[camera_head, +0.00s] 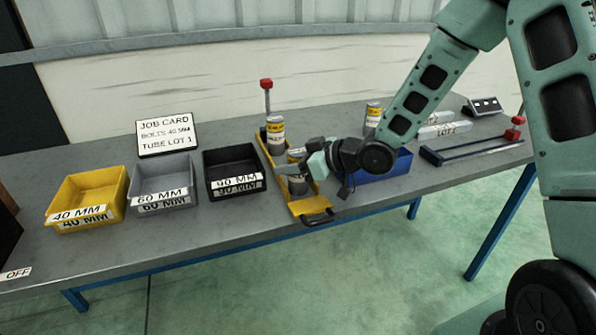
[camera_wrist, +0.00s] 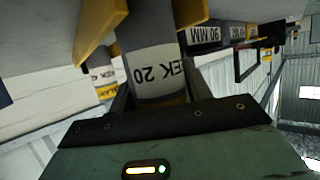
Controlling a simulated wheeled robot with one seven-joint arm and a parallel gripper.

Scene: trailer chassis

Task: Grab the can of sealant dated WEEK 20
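A sealant can (camera_head: 297,184) stands in the near part of a yellow carrier (camera_head: 305,205). In the wrist view its white label (camera_wrist: 155,72) appears upside down, with "EK 20" readable. My gripper (camera_head: 291,168) is at this can, with one dark finger on each side of it. I cannot tell whether the fingers press on it or stand slightly apart. A second can (camera_head: 276,135) stands at the far end of the carrier. A third can (camera_head: 373,115) stands farther right, behind the blue bin. Their week marks are too small to read.
Yellow (camera_head: 87,197), grey (camera_head: 163,184) and black (camera_head: 233,173) bins stand left of the carrier. A blue bin (camera_head: 384,167) is close to its right. A red-topped post (camera_head: 266,90) rises at the carrier's far end. A blue red-handled tool (camera_head: 470,150) lies at right.

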